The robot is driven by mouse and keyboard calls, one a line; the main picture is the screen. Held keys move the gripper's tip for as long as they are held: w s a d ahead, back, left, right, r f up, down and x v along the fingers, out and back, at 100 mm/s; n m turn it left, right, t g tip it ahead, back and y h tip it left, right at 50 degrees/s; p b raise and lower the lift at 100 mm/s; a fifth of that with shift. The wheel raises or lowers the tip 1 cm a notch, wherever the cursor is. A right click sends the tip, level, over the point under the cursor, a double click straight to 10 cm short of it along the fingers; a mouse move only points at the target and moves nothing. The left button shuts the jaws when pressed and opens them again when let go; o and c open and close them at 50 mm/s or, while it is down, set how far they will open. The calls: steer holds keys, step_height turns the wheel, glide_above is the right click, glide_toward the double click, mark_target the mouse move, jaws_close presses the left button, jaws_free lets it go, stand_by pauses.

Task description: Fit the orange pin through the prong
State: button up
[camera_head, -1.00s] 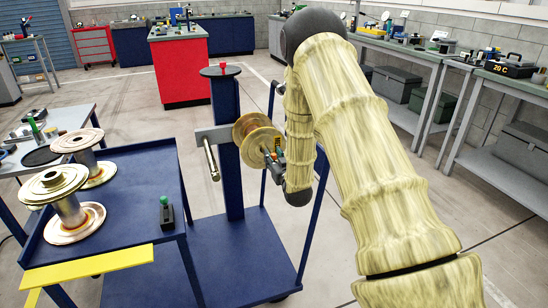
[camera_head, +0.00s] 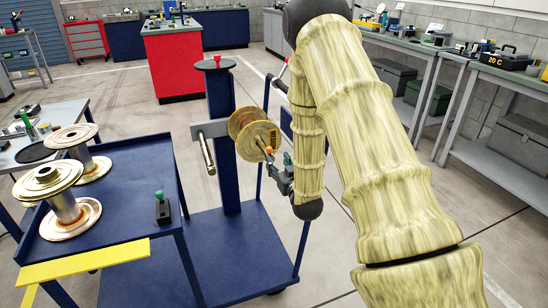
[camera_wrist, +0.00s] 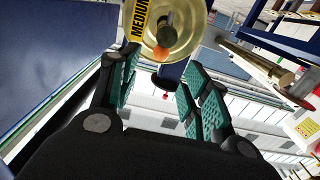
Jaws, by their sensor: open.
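The orange pin (camera_wrist: 161,54) shows as an orange head at the outer end of the grey prong (camera_wrist: 167,38) in the wrist view. It also shows in the head view (camera_head: 268,150). How deep it sits in the prong is hidden. The prong comes out through the hub of a gold spool (camera_wrist: 188,22) with a yellow MEDIUM label; the spool (camera_head: 250,127) hangs on the blue post in the head view. My gripper (camera_wrist: 163,82) is open, its green-padded fingers apart. It is a little short of the pin, with nothing visible between the fingers.
A bare prong (camera_head: 208,154) points out left of the post. A red-topped pin (camera_head: 217,61) stands on the post's top. A green-topped pin (camera_head: 160,196) sits in a black holder on the blue trolley (camera_head: 125,215), beside two metal spools (camera_head: 64,208).

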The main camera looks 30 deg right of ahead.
steer(key=shift+v, duration=1.4)
